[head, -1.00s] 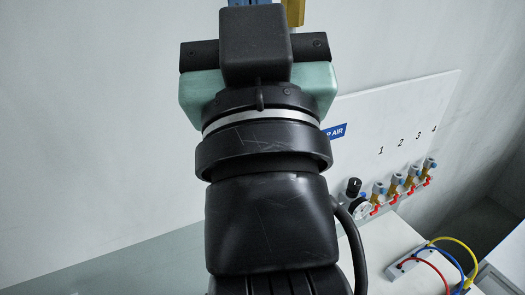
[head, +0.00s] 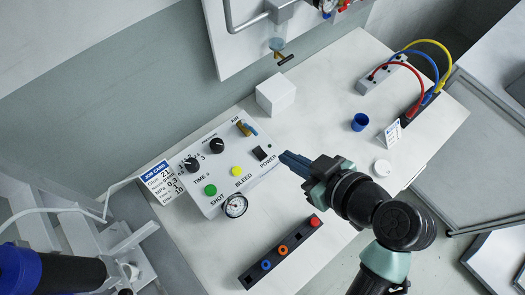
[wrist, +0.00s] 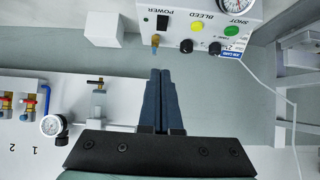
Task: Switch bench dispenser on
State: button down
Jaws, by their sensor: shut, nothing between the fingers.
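The bench dispenser (head: 228,178) is a white box with knobs, a green button, a yellow button and a round gauge. Its black power switch (head: 262,154), labelled POWER, is at the box's right end; which way it is set is too small to tell. The dispenser (wrist: 185,10) shows upside down at the top of the wrist view, with the power switch (wrist: 163,22) above the fingertips. My gripper (head: 283,157) is shut and empty, its blue fingers pointing left just beside the switch end. I cannot tell whether they touch the box. The fingers (wrist: 161,72) also show in the wrist view.
A white block (head: 276,95) stands behind the dispenser. A strip with coloured plugs (head: 280,250) lies in front. A job card (head: 162,183) stands left.

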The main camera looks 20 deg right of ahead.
dwell(0.3)
send_over(262, 156)
jog(key=f, duration=0.6)
jog(key=shift+s+d, duration=0.15)
jog(key=shift+s, duration=0.15)
notch_tip(262, 156, down, 3)
jog(key=shift+w+r, duration=0.15)
jog(key=shift+w+f, duration=0.1)
jog(key=shift+f, duration=0.6)
jog(key=shift+w+r+p, duration=0.1)
jog(key=shift+p, duration=0.4)
jog(key=shift+f+g, duration=0.3)
jog(key=shift+g, duration=0.1)
jog(key=shift+w+r, duration=0.1)
jog(key=shift+w, duration=0.05)
